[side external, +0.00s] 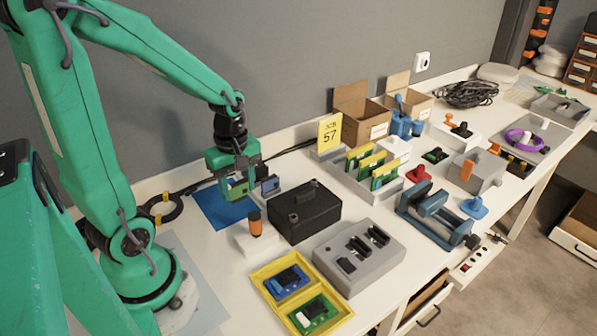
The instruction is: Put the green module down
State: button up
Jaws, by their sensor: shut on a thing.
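My gripper (240,172) points down over the blue mat (214,214) at the back left of the table. It is shut on a small green module (237,189), which is partly hidden by the fingers. The module appears to be held above the mat; I cannot tell whether its lower edge touches anything. A small blue-grey module (270,185) stands just right of my gripper, behind the black box. Another green module (313,314) lies in the front compartment of the yellow tray (264,272), with a blue module (287,282) in the other compartment.
A black box (305,214) stands right of the mat. An orange-capped object (255,223) on a white block is in front of it. A grey fixture (359,254), a rack of upright green-yellow boards (372,166) and a yellow "57" sign (329,133) are farther right. The mat's front part is bare.

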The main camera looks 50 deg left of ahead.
jog(key=a+f, duration=0.1)
jog(key=a, duration=0.1)
jog(key=a+f, duration=0.1)
jog(key=a, duration=0.1)
jog(key=a+f, duration=0.1)
jog(key=a, duration=0.1)
jog(key=shift+a+f, duration=0.1)
jog(key=shift+f, duration=0.25)
jog(key=shift+f, duration=2)
jog(key=shift+f, duration=0.3)
jog(key=o, duration=1.2)
notch_tip(320, 180, up, 13)
jog(key=shift+f, duration=0.15)
